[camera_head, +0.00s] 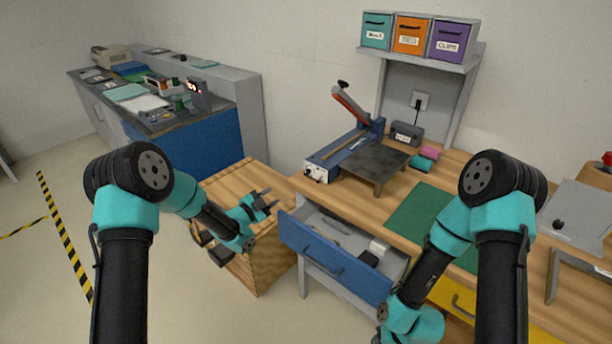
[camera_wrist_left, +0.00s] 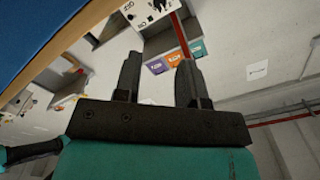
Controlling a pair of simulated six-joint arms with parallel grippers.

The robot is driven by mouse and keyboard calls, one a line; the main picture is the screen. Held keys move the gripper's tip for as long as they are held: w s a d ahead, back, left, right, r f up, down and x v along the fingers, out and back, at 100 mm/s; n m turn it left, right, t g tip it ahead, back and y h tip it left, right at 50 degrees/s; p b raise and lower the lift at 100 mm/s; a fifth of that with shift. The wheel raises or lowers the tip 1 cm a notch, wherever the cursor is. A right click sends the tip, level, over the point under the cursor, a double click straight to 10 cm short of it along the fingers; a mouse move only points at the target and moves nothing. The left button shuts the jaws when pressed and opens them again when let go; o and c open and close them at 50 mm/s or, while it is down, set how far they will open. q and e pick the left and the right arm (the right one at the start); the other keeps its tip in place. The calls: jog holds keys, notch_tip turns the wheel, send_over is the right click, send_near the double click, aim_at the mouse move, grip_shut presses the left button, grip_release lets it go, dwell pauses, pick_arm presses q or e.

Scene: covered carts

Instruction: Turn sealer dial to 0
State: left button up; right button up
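The sealer (camera_head: 345,152) has a blue body with a raised red arm and stands at the back left of the wooden workbench. Its small pale end panel (camera_head: 316,172) faces my left arm; the dial there is too small to read. In the left wrist view, a pale panel (camera_wrist_left: 140,14) with dark knobs and "OFF" lettering shows at the top, partly cut off. My left gripper (camera_head: 266,200) is open and empty, left of and below the panel, apart from it. Its two fingers (camera_wrist_left: 158,80) stand apart in the wrist view. My right arm reaches down at the lower right; its gripper is out of view.
An open blue drawer (camera_head: 334,262) juts out below the bench beside my left gripper. A wooden cabinet (camera_head: 262,250) stands under that gripper. A dark raised plate (camera_head: 376,161), a green mat (camera_head: 421,211) and a yellow drawer (camera_head: 452,299) lie to the right.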

aim_at(306, 174)
pick_arm(q)
jog(key=x, duration=1.7)
jog(key=shift+w+d, duration=0.1)
jog(key=shift+d, duration=0.15)
jog(key=shift+c, duration=0.2)
jog(key=c, duration=0.6)
